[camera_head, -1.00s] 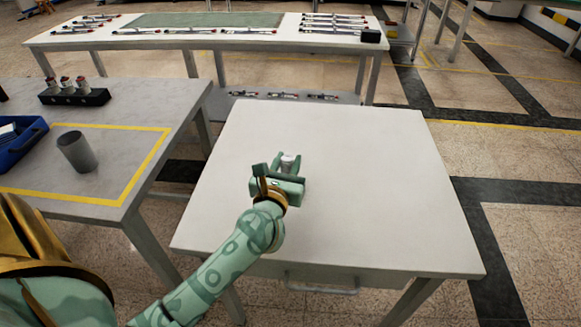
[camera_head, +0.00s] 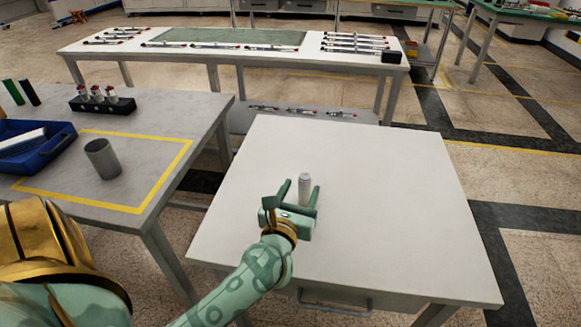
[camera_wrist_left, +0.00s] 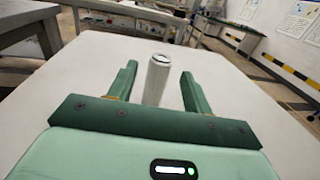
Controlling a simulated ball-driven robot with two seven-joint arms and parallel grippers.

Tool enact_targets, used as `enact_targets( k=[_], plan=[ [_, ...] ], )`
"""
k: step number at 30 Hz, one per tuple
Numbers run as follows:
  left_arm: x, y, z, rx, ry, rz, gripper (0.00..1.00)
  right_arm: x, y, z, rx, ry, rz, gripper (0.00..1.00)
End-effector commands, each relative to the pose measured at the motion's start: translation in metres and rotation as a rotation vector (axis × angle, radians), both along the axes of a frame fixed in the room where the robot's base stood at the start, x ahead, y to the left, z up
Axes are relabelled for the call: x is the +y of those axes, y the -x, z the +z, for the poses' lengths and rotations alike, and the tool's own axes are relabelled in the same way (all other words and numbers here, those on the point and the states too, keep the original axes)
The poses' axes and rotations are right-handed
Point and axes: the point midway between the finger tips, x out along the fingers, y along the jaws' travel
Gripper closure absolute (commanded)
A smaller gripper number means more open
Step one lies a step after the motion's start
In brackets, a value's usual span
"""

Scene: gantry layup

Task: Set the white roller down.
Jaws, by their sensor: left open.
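The white roller (camera_head: 305,187) stands upright on the white table (camera_head: 400,200) in the head view. It also shows in the left wrist view (camera_wrist_left: 157,78), upright, between and a little beyond the fingers. My left gripper (camera_head: 299,195) is open, its two fingers on either side of the roller with gaps to it. The roller's lower end is partly hidden by the gripper body. The open fingers also show in the left wrist view (camera_wrist_left: 158,85). My right gripper is not in view.
A grey table (camera_head: 200,110) at the left holds a grey cup (camera_head: 102,159) inside a yellow outline, a blue bin (camera_head: 35,146) and a black rack (camera_head: 102,105). A long table (camera_head: 300,67) with rods stands behind. The white table is otherwise clear.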

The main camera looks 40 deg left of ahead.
Motion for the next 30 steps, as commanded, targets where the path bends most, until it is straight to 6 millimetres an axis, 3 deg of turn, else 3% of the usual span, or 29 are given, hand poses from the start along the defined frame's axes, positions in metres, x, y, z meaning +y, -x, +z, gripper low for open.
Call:
enact_targets(
  k=[6, 12, 30],
  plan=[
    [-0.019, 0.047, 0.0, 0.002, 0.002, 0.0, 0.5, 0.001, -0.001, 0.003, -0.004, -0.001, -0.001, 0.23],
    [-0.029, 0.069, 0.001, 0.001, 0.0, 0.0, 0.5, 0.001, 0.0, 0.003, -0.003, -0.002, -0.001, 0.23],
    [-0.03, 0.072, 0.001, 0.0, 0.001, 0.0, 0.5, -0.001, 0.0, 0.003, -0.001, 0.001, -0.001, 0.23]
  ],
)
